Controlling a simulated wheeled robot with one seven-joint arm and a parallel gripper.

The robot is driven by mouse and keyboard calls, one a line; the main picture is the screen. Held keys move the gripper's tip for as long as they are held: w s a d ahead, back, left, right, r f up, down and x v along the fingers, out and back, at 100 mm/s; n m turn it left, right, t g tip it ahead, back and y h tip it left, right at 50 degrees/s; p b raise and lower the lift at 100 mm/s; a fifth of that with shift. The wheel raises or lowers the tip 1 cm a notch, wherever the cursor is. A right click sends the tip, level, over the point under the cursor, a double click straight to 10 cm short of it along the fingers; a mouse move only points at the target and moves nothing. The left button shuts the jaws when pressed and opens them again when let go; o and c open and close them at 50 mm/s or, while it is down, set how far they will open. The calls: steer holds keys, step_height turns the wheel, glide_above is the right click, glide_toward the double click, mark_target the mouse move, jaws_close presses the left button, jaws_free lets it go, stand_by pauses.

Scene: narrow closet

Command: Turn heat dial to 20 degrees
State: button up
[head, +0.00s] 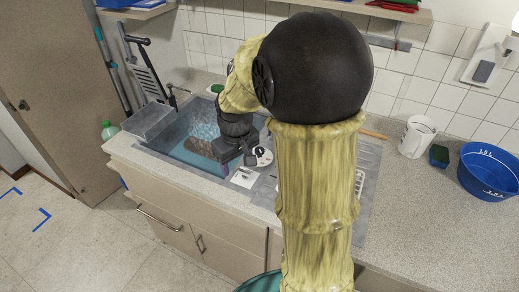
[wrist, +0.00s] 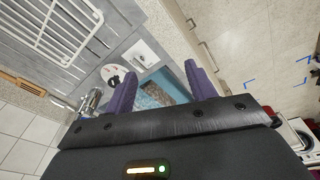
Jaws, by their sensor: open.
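A round white plate with a black knob, which looks like the heat dial (head: 264,155), lies at the right front edge of the sink. It also shows in the wrist view (wrist: 108,70), partly hidden behind one purple finger. Its markings are too small to read. My gripper (head: 237,165) is over the front right part of the sink, just left of the dial. In the wrist view my gripper (wrist: 160,70) has its two fingers wide apart with nothing held between them. I cannot tell whether a finger touches the knob.
A small white square plate (head: 243,177) lies beside the dial. The sink (head: 190,152) holds water. A faucet (wrist: 90,101) and a white rack (wrist: 55,30) show in the wrist view. A white jug (head: 416,137) and blue tub (head: 489,170) stand right; the front counter there is clear.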

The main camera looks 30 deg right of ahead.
steer(key=w+d+r+n+b, duration=0.1)
steer(key=w+d+n+b, duration=0.1)
steer(key=w+d, duration=0.6)
steer(key=r+n+g+b, duration=0.1)
steer(key=r+n+g, duration=0.1)
steer(key=n, duration=0.1)
glide_above(260, 150)
steer(key=shift+w+f, duration=0.15)
steer(key=shift+w, duration=0.05)
step_height(260, 150, down, 17)
steer(key=shift+f, duration=0.2)
